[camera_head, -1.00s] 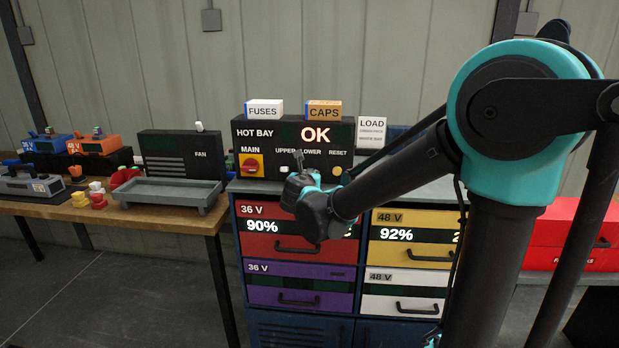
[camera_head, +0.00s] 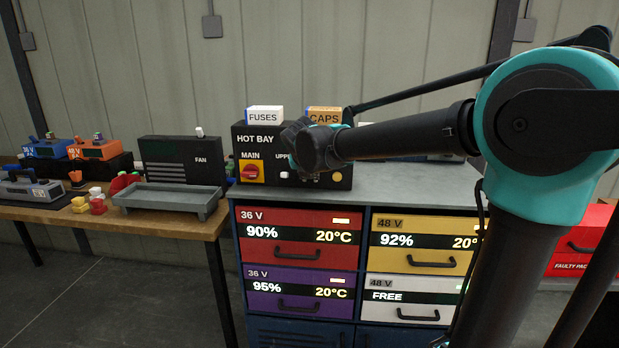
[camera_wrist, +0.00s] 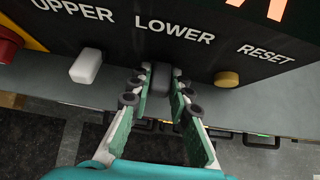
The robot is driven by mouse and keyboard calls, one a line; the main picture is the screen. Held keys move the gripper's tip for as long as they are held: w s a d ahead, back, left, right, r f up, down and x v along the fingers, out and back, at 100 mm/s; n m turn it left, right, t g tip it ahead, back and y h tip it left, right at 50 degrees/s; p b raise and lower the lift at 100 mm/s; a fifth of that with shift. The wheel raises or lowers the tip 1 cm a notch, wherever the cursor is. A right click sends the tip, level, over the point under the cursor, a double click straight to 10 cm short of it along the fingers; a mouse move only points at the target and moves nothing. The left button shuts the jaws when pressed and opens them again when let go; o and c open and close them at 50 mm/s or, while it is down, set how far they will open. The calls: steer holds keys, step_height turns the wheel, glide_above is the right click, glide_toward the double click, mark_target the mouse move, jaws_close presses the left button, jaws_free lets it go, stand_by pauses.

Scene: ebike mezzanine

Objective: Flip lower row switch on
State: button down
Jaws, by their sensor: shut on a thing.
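The black hot bay panel (camera_head: 243,165) stands on the cabinet. In the wrist view, the dark grey switch under the word LOWER (camera_wrist: 160,79) sits between the fingertips of my gripper (camera_wrist: 158,84), which is shut on it. In the head view, my wrist covers the LOWER switch, the gripper and the status display. The white UPPER switch (camera_wrist: 86,65) is left of the gripper, apart from it. The lower row drawers are lit: the purple 36 V drawer (camera_head: 262,301) reads 95% and 20°C, and the white 48 V drawer (camera_head: 380,309) reads FREE.
The yellow RESET button (camera_wrist: 227,79) is right of my gripper, and the red MAIN knob (camera_head: 251,172) is far left. FUSES (camera_head: 264,115) and CAPS (camera_head: 322,115) boxes stand on the panel. The cabinet top (camera_head: 400,180) right of the panel is partly bare.

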stand_by(0.3)
steer(key=c, duration=1.4)
jaws_free()
steer(key=v, duration=1.2)
steer(key=shift+d, duration=0.1)
